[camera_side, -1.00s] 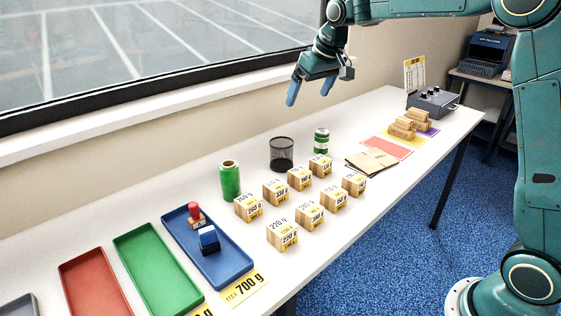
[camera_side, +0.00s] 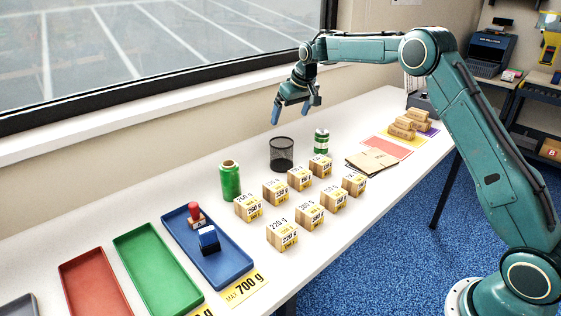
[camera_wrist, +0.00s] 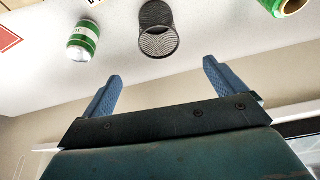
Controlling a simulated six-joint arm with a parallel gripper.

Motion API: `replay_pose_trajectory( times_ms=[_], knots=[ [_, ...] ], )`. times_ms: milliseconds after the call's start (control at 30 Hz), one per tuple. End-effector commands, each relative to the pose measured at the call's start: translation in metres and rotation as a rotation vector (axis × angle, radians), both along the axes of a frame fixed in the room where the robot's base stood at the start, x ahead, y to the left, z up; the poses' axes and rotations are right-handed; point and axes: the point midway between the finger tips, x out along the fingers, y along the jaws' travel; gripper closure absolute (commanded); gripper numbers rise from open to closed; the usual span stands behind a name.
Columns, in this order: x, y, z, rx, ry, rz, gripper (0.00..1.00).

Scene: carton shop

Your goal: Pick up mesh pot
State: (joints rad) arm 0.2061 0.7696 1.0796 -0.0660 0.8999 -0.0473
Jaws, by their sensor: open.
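The mesh pot (camera_side: 281,154) is a dark, open-topped wire cylinder standing upright on the white table, near the wall side. In the wrist view the mesh pot (camera_wrist: 158,30) shows at the top middle, beyond my fingertips. My gripper (camera_side: 290,118) is open and empty, its blue fingers pointing down. In the side view it appears above the mesh pot, apart from it. In the wrist view my gripper (camera_wrist: 162,72) has its two fingers spread wide with nothing between them.
A green roll (camera_side: 230,181) stands left of the pot and a green-and-white can (camera_side: 321,141) right of it. Several labelled wooden blocks (camera_side: 275,190) stand in front. A blue tray (camera_side: 232,273) holds two stamps. The wall and window sill run close behind.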

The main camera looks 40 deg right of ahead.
Motion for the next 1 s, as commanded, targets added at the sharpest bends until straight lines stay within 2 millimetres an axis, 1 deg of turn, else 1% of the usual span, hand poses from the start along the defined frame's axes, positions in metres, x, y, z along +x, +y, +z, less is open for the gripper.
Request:
replay_pose_trajectory(
  times_ms=[233, 500, 600, 800, 1000],
  knots=[
    [0.007, -0.001, -0.019, 0.0, 0.002, 0.0, 0.04],
    [0.022, -0.002, -0.056, 0.0, 0.003, 0.0, 0.04],
    [0.027, -0.003, -0.067, 0.0, 0.003, 0.0, 0.04],
    [0.032, -0.003, -0.078, 0.0, 0.001, 0.0, 0.04],
    [0.032, -0.003, -0.079, 0.0, 0.0, 0.0, 0.04]
  ],
)
